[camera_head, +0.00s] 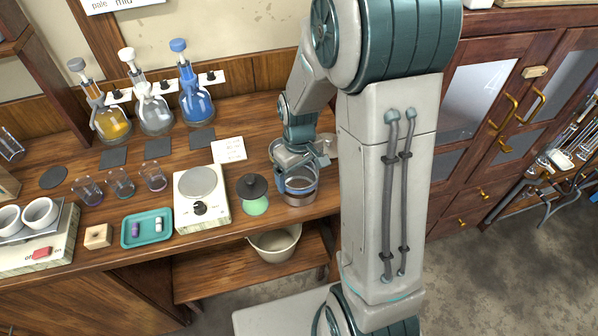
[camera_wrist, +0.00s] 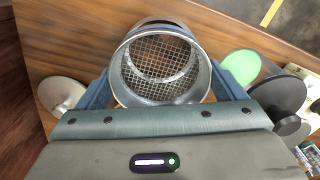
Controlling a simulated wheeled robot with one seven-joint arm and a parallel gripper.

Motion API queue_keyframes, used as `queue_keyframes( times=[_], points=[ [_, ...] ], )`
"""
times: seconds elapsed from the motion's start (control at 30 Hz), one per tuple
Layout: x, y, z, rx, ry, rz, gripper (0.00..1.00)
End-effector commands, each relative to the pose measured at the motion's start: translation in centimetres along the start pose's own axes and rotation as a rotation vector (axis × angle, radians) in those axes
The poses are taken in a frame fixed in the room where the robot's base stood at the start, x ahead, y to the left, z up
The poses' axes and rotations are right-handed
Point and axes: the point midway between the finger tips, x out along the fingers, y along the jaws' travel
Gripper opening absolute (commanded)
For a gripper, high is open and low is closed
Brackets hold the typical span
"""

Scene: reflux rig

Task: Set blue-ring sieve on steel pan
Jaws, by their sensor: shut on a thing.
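My gripper (camera_head: 297,180) is at the front right of the bench, with its blue fingers on both sides of a round steel sieve. The sieve (camera_wrist: 118,72) shows its wire mesh in the wrist view, between the two fingers. In the head view a blue band (camera_head: 302,184) shows at the gripper. A metal cylinder wall (camera_head: 299,199) shows just below the band; I cannot tell whether it is the sieve's lower wall or the steel pan. A steel rim (camera_wrist: 165,22) shows past the sieve in the wrist view. Whether sieve and pan touch is unclear.
A green jar with a dark lid (camera_head: 254,188) stands close left of the gripper. A balance (camera_head: 200,200) and teal tray (camera_head: 147,229) are farther left. A grey lid-like disc (camera_wrist: 62,94) lies on the other side. A bucket (camera_head: 274,243) sits on the lower shelf.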

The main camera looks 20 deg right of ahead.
Motion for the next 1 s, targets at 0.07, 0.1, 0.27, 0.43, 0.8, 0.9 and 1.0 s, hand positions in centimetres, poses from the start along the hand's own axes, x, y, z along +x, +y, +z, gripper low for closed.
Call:
queue_keyframes(
  times=[0.07, 0.1, 0.27, 0.43, 0.8, 0.9, 1.0],
  points=[
    [-0.05, 0.01, -0.02, 0.000, 0.001, 0.000, 0.65],
    [-0.05, 0.01, -0.02, 0.000, 0.001, 0.000, 0.65],
    [0.40, 0.01, 0.00, 0.000, 0.001, 0.000, 0.65],
    [0.27, 0.01, 0.00, 0.000, 0.001, 0.000, 0.65],
    [0.26, 0.01, 0.01, 0.000, 0.001, 0.000, 0.65],
    [0.35, 0.01, 0.01, 0.000, 0.000, 0.000, 0.65],
    [0.56, 0.01, 0.02, 0.000, 0.000, 0.000, 0.65]
  ],
)
